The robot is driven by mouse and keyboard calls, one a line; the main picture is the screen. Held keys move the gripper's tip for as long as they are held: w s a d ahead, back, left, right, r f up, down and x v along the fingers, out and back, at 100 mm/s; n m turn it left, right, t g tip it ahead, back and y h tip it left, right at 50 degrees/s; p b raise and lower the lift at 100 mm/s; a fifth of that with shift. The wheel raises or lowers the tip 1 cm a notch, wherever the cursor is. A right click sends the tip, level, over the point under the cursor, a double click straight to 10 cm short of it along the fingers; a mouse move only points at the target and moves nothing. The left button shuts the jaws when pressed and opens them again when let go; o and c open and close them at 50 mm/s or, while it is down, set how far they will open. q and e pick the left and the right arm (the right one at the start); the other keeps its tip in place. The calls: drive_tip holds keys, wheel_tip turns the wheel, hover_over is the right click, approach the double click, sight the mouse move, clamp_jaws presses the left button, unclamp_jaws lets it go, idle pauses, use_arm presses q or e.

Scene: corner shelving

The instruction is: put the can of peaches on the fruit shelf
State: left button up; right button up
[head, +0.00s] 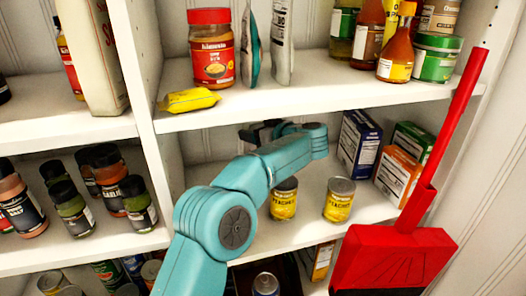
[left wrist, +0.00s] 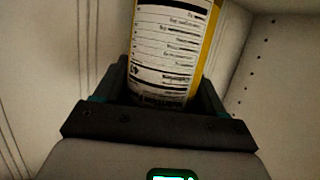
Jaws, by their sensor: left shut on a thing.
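My left gripper (head: 262,133) reaches into the middle shelf bay, just under the upper shelf board. In the left wrist view it is shut on a yellow-labelled can (left wrist: 168,45) with a white printed panel. The can's name side is turned away, and its far end is cut off by the picture edge. In the head view I cannot make out the held can. Two yellow cans marked peaches, one on the left (head: 284,200) and one on the right (head: 339,200), stand upright on the middle shelf (head: 375,210). My right gripper is not in view.
Cereal boxes (head: 358,143) stand at the right of the middle shelf. A red dustpan (head: 390,258) with a long handle leans in front at the right. A peanut butter jar (head: 212,48) and a yellow packet (head: 189,100) are on the upper shelf. Dark-lidded jars (head: 108,175) fill the left bay.

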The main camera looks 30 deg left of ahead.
use_arm(q)
wheel_tip(320, 180, down, 4)
drive_tip(key=shift+r+b, duration=0.2)
drive_tip(key=shift+b, duration=0.65)
drive_tip(key=shift+s+r, duration=0.15)
drive_tip(key=shift+r, duration=0.05)
drive_tip(key=shift+f, duration=0.15)
drive_tip(key=o, duration=1.4)
drive_tip(key=shift+f, duration=0.1)
drive_tip(key=shift+p+v, duration=0.85)
drive_tip(key=shift+v, duration=3)
drive_tip(key=shift+w, duration=0.2)
